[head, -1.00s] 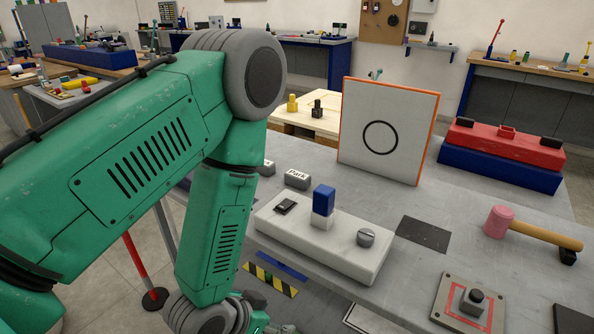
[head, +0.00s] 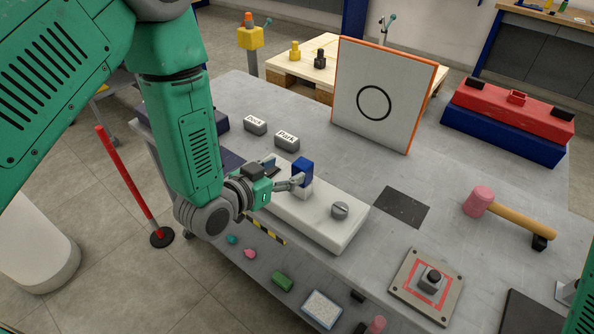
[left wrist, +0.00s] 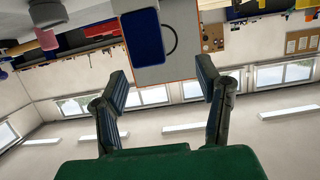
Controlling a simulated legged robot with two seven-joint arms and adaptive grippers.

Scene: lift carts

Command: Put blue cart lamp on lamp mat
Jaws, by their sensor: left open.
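The blue cart lamp (head: 302,172), a blue block on a white base, stands upright on the long white panel (head: 345,232) on the table. My left gripper (head: 294,182) is open beside it, with its fingers toward the lamp from the left. In the left wrist view, whose picture is upside down, the blue lamp (left wrist: 143,38) shows ahead, between the directions of the two open fingers (left wrist: 162,88). A dark flat square, apparently the lamp mat (head: 402,207), lies bare on the table right of the panel.
A round knob (head: 340,210) is on the panel. Park (head: 287,140) and Dock (head: 255,126) blocks stand behind. A white board with a circle (head: 385,95) stands at the back.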

